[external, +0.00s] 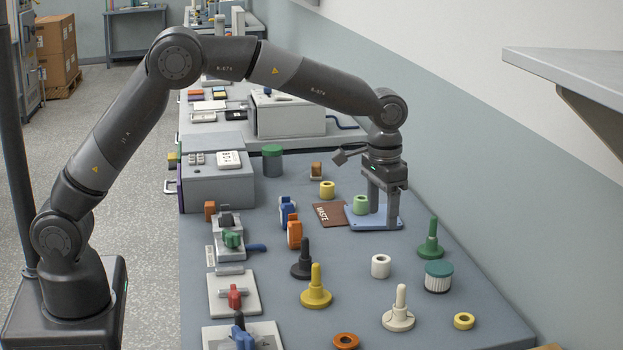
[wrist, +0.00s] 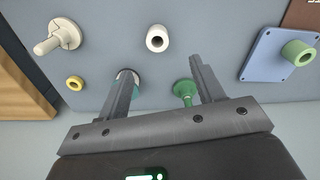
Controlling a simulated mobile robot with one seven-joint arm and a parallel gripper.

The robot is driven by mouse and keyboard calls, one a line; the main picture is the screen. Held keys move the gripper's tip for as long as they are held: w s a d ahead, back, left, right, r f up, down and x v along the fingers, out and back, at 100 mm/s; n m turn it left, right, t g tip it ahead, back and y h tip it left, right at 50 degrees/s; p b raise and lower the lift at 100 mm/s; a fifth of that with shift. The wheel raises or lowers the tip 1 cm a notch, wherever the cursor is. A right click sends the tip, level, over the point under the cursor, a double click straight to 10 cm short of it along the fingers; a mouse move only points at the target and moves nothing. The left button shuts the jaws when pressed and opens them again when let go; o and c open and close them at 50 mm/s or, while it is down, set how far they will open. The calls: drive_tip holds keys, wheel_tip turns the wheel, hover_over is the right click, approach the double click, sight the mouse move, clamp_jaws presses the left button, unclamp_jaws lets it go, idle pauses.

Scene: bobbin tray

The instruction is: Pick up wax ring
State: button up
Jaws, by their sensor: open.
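No ring is labelled as wax, so I cannot tell which is the wax ring. A thick cream-white ring (external: 381,266) lies on the bench and shows at top centre in the wrist view (wrist: 157,38). A small yellow ring (external: 464,320) lies near the right edge, also at left in the wrist view (wrist: 75,83). A pale green ring (external: 360,205) is on the blue plate (external: 362,222). A taller yellow ring (external: 327,190) stands behind it. My gripper (external: 383,220) is open and empty above the bench, its fingers pointing down, apart from every ring.
A green spindle (external: 431,240) and a green-lidded jar (external: 438,278) stand near the cream-white ring. White (external: 399,310), yellow (external: 316,288) and dark (external: 303,260) spindles stand nearby. An orange ring (external: 346,341) lies at the front. A brown waste mat (external: 329,214) adjoins the plate.

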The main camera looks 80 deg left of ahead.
hover_over(381, 259)
drive_tip(key=f, duration=0.6)
drive_tip(key=shift+d+f, duration=0.2)
drive_tip(key=shift+d, duration=0.2)
drive_tip(key=shift+s+d+f, duration=0.15)
drive_tip(key=shift+f, duration=2.6)
drive_tip(key=c, duration=1)
